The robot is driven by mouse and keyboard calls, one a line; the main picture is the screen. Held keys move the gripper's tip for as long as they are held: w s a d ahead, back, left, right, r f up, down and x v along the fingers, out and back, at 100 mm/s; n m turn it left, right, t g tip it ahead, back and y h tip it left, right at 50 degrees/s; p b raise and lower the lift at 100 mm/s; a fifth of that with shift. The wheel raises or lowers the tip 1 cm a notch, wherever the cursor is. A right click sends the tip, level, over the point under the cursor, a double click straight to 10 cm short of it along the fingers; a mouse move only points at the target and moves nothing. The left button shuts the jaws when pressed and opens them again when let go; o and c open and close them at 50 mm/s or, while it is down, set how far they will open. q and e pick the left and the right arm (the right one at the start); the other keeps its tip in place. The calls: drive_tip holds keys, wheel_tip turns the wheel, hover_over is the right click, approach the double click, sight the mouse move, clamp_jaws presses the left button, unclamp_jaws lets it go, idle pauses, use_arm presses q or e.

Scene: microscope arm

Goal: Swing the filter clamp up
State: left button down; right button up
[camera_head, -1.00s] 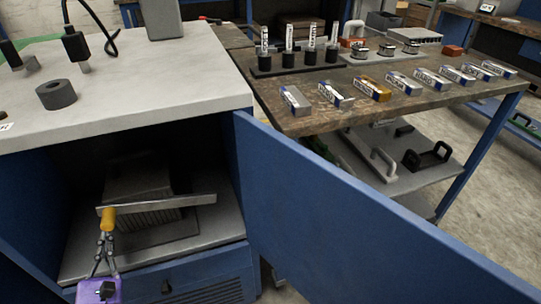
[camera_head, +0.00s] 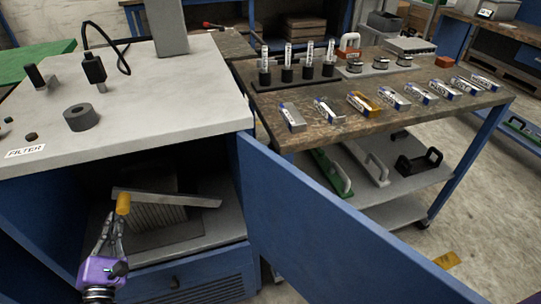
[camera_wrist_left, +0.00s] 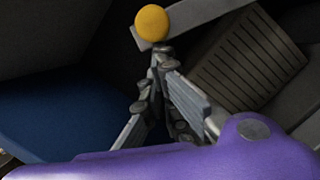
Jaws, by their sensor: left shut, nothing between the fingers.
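The filter clamp is a flat grey metal bar (camera_head: 178,200) with a yellow knob (camera_head: 123,203) at its left end, inside the open blue cabinet. The bar slopes, with its knob end higher than its right end. It crosses in front of a ribbed filter block (camera_head: 160,218). My left gripper (camera_head: 117,215) is shut and empty, its fingertips right under the knob. In the left wrist view the knob (camera_wrist_left: 152,23) shows just beyond the fingertips (camera_wrist_left: 160,55), and they appear to touch or nearly touch it. My right gripper is not in view.
The blue cabinet door (camera_head: 320,225) stands open to the right of the opening. The grey cabinet top (camera_head: 170,100), with a black ring (camera_head: 82,117) on it, lies above. A wooden bench (camera_head: 350,130) with several small boxes stands beyond the door.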

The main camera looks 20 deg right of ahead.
use_arm(q)
drive_tip(key=d+r+m+p, duration=0.1)
drive_tip(key=r+p, duration=0.2)
drive_tip(key=r, duration=0.1)
drive_tip(key=d+r+m+p, duration=0.2)
drive_tip(key=r+p, duration=0.1)
drive_tip(key=r, duration=0.1)
drive_tip(key=d+r+m+g+h+p, duration=0.1)
drive_tip(key=d+r+m+p, duration=0.1)
drive_tip(key=r+p, duration=0.2)
drive_tip(key=shift+d, duration=0.25)
drive_tip(key=d+r+m+g+p, duration=0.1)
drive_tip(key=d+r+m+p, duration=0.3)
drive_tip(key=d, duration=0.7)
wheel_tip(320, 180, up, 2)
drive_tip(key=p, duration=0.4)
drive_tip(key=shift+s+d+m, duration=0.25)
drive_tip(key=shift+s+m, duration=0.05)
drive_tip(key=shift+m, duration=0.1)
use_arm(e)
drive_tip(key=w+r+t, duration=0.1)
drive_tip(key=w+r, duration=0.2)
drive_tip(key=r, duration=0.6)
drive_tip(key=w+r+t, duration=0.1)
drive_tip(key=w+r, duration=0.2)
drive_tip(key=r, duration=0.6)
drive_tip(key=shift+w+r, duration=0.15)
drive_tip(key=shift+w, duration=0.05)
